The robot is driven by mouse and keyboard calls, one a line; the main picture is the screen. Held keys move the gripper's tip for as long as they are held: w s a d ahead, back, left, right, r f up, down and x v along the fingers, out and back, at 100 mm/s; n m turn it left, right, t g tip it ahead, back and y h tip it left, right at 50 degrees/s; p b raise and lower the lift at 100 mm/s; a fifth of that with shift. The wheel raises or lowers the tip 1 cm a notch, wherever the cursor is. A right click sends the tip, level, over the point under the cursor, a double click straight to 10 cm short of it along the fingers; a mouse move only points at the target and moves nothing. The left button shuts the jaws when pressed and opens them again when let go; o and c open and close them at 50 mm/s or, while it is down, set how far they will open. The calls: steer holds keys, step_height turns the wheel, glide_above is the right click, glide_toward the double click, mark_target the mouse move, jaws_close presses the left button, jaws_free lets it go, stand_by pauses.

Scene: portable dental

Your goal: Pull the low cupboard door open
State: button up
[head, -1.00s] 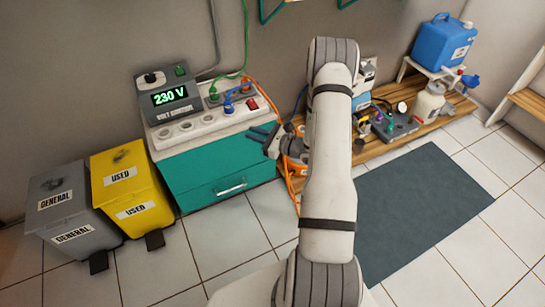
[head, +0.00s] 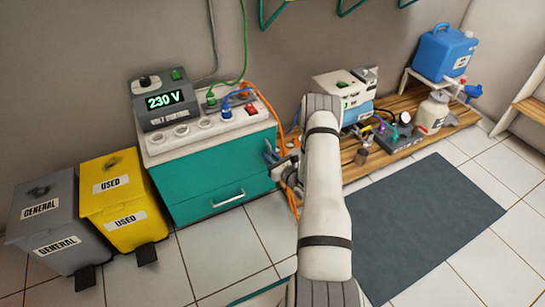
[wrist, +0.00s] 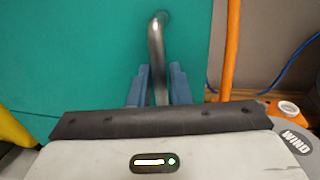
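The low teal cupboard (head: 190,178) stands against the wall, with a seam between its upper and lower front panels. In the wrist view a metal bar handle (wrist: 155,45) stands upright on the teal front (wrist: 80,50). My gripper (wrist: 160,85) has its two blue fingers on either side of this bar, closed in around it. In the head view my gripper (head: 272,152) is at the right end of the upper panel, and this handle is hidden there. A second, horizontal handle (head: 228,198) is on the lower panel. I see no open gap at the door.
A grey bin (head: 45,220) and a yellow bin (head: 115,195) stand left of the cupboard. Orange cables (wrist: 230,50) hang just right of it. A low wooden shelf (head: 355,172) with equipment is to the right. Tiled floor is clear in front.

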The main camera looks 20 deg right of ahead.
steer(key=shift+w, duration=0.25)
steer(key=shift+c, duration=0.3)
jaws_close()
